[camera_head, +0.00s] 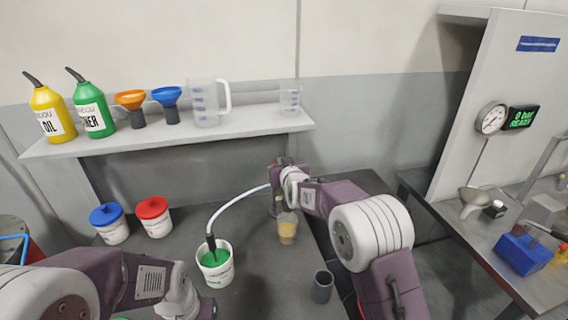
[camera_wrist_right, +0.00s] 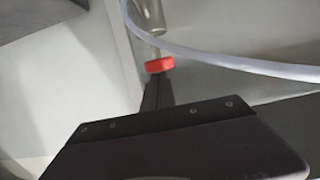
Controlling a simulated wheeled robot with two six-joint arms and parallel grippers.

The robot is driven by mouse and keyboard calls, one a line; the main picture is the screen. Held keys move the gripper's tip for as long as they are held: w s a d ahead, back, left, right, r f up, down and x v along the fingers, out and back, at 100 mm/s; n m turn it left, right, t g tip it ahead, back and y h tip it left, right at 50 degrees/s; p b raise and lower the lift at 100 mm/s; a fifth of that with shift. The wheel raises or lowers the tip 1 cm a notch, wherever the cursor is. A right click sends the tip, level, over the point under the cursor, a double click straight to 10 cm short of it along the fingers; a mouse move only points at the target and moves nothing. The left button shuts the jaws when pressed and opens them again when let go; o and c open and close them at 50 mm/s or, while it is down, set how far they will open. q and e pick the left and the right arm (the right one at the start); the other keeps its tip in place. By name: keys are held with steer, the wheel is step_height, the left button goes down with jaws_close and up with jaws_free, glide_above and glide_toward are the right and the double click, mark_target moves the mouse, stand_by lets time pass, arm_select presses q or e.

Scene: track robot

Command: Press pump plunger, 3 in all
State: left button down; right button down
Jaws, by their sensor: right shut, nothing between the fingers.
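A pump shows in the right wrist view with a red plunger cap (camera_wrist_right: 159,65) and a pale body (camera_wrist_right: 147,14) beyond it. My right gripper (camera_wrist_right: 157,82) is shut and empty, its fingertips at the red cap; whether they touch it I cannot tell. In the head view my right gripper (camera_head: 283,172) is over the back of the bench, and the pump is largely hidden there. A white hose (camera_head: 232,199) runs from that spot to a white tub (camera_head: 218,275) of green liquid. My left gripper (camera_head: 207,311) is at the bottom edge, its fingers not clear.
A clear cup (camera_head: 287,231) with tan contents stands under my right arm. A dark cylinder (camera_head: 322,287) stands on the bench (camera_head: 265,266). A shelf (camera_head: 210,132) with bottles and funnels is behind.

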arm_select(q)
steer(key=shift+s+a+f+b, duration=0.15)
steer(key=shift+a+f+b, duration=0.1)
steer(key=shift+b, duration=0.55)
steer(key=shift+d+f+b, duration=0.2)
steer(key=shift+f+b, duration=0.2)
steer(key=shift+b, duration=0.05)
steer(key=shift+a, duration=0.1)
arm_select(e)
steer(key=r+v, duration=0.1)
steer(key=v, duration=0.9)
steer(key=shift+r, duration=0.35)
stand_by(2.6)
